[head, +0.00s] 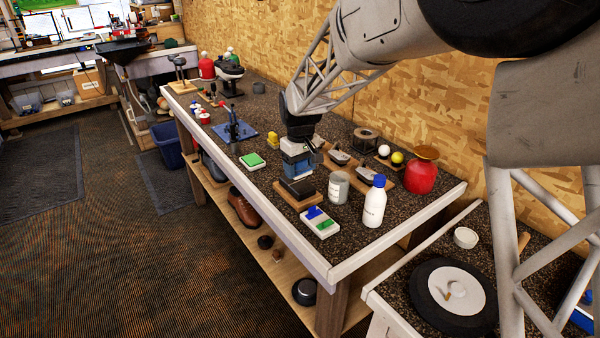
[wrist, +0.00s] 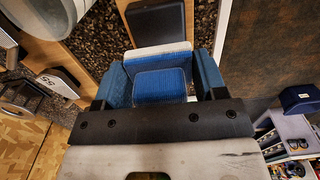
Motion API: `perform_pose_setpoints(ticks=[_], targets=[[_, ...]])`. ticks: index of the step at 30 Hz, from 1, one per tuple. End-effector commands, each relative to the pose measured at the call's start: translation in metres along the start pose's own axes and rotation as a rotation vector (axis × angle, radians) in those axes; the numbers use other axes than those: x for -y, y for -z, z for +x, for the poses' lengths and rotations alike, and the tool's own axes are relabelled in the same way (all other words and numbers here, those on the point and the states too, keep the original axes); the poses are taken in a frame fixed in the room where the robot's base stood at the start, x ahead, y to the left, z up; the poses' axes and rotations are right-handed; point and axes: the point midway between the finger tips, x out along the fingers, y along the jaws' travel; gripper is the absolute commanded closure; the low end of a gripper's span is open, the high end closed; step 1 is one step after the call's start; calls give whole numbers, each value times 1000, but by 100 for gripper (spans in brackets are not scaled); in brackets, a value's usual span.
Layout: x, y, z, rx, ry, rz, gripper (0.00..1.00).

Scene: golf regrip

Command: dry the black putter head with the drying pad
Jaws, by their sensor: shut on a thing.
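The black putter head (head: 298,188) rests on a wooden block (head: 290,202) near the front edge of the workbench. It also shows in the wrist view (wrist: 157,24), just beyond my fingertips. My gripper (head: 297,168) points down at the back end of the putter head. In the wrist view my gripper (wrist: 161,78) is shut on the drying pad (wrist: 160,84), which is blue with a white edge, held between blue fingers. I cannot tell whether the pad touches the putter head.
A grey can (head: 339,188) and a white bottle with a blue cap (head: 374,204) stand close on the right. A white tray (head: 320,230) with blue and green pieces lies in front. A green-topped pad (head: 252,160) lies left. A red container (head: 421,178) stands farther right.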

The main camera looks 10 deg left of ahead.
Motion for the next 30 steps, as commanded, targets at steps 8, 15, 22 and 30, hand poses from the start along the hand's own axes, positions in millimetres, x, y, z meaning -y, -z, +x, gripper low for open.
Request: perform_pose_setpoints(ticks=[8,15,22,30], targets=[[0,0,-20,-1,0,0,59],[0,0,-31,0,0,0,59],[0,0,-32,0,0,0,59],[0,0,-32,0,0,0,59]])
